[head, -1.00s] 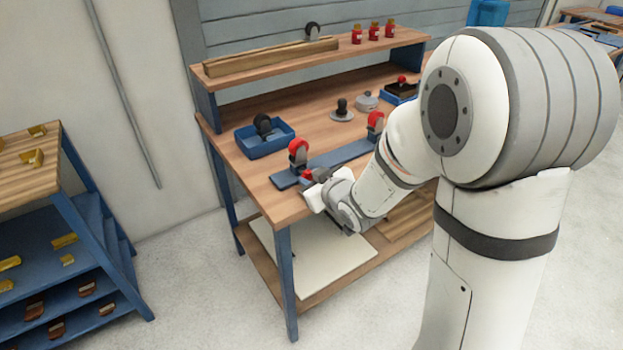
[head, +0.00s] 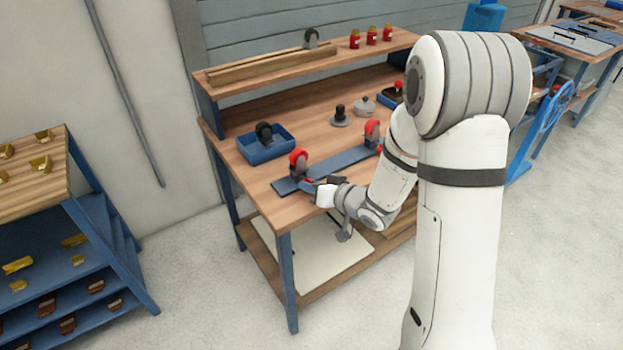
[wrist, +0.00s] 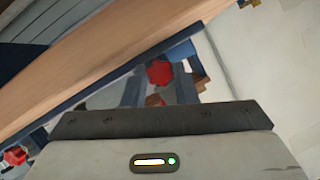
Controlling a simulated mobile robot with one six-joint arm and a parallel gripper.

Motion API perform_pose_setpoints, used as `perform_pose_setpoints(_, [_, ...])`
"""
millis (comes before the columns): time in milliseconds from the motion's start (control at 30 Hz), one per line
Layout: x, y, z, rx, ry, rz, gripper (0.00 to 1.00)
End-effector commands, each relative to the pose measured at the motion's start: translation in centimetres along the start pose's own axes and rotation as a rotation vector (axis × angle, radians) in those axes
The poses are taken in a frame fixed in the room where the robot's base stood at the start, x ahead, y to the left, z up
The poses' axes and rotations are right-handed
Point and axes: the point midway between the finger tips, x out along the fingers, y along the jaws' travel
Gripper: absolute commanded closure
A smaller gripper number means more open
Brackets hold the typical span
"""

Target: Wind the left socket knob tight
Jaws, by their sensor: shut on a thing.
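My gripper (head: 313,184) is at the left end, just in front of the left caster. In the wrist view a red lobed knob (wrist: 159,72), the left socket knob, sits between the two dark fingers of my gripper (wrist: 158,88), which are shut on it. How tight the knob is cannot be seen. Another red knob (wrist: 15,156) shows at the wrist view's lower left.
A blue tray (head: 268,151) holding a dark-wheeled caster stands behind the rail. A grey flanged part (head: 340,116) and a round lidded part (head: 365,105) stand farther back. The upper shelf (head: 270,85) holds a wooden beam and several red bottles. Bare bench lies left of the rail.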

Motion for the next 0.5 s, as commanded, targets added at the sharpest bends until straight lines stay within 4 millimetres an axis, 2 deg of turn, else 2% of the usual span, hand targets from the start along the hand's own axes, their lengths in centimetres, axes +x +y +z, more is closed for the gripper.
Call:
perform_pose_setpoints(233, [-0.07, 0.05, 0.08, 0.167, -0.005, -0.069, 0.97])
perform_pose_setpoints(500, [-0.02, 0.17, 0.16, 0.269, -0.004, -0.112, 0.97])
